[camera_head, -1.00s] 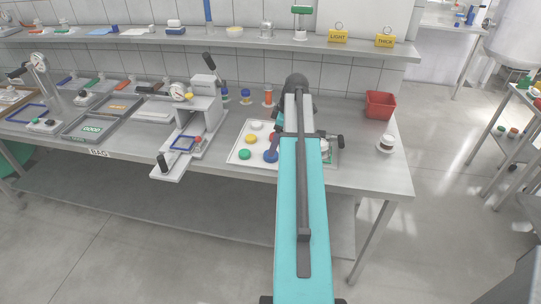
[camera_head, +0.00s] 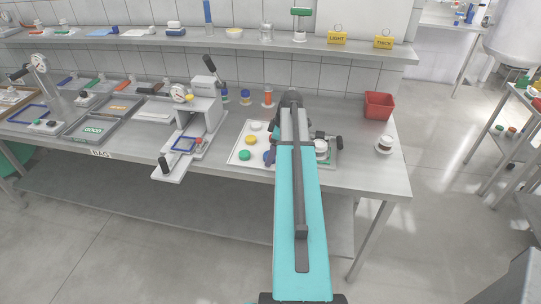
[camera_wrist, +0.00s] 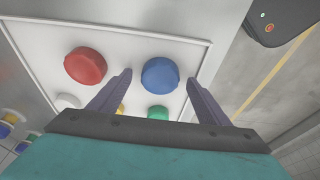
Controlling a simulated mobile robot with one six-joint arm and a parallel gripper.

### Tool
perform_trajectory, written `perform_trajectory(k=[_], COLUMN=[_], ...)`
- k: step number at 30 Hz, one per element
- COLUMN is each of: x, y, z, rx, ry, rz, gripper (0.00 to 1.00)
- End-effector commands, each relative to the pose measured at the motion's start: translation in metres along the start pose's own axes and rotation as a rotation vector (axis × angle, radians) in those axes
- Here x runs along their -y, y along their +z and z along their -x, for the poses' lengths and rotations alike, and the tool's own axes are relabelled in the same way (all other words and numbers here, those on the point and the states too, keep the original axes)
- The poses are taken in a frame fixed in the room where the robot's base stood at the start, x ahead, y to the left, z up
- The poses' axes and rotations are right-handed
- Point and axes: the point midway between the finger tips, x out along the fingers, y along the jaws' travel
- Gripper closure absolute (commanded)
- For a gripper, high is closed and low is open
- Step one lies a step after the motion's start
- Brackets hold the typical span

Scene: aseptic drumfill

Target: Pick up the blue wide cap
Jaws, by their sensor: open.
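The blue wide cap (camera_wrist: 160,75) lies on a white tray (camera_wrist: 130,30) in the wrist view. It is round with a ridged side. In the head view only a part of the blue cap (camera_head: 268,158) shows beside my arm. My gripper (camera_wrist: 160,92) is open, one finger on each side of the picture, with the blue cap ahead and between the fingertip lines. I cannot tell the height between the fingers and the cap. My gripper's fingers are hidden behind my arm in the head view.
A red cap (camera_wrist: 86,66) lies left of the blue one, close to my left finger. A green cap (camera_wrist: 158,112) and a white cap (camera_wrist: 67,101) are near my gripper's base. In the head view, a yellow cap (camera_head: 250,140) and a red bin (camera_head: 379,105) also stand on the bench.

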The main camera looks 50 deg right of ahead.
Motion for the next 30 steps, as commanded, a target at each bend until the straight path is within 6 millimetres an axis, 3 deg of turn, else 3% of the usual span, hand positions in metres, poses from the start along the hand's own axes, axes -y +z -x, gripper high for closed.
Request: perform_trajectory(k=[16, 17, 24, 30], x=[0.0003, 0.0003, 0.0003, 0.0002], y=[-0.0002, -0.0002, -0.0002, -0.0003], z=[-0.0008, -0.0008, -0.0008, -0.0007], rx=[0.0, 0.0, 0.0, 0.0], ry=[0.0, 0.0, -0.001, 0.0], rz=[0.001, 0.0, 0.0, 0.001], gripper=[0.3, 0.31, 0.72, 0.73])
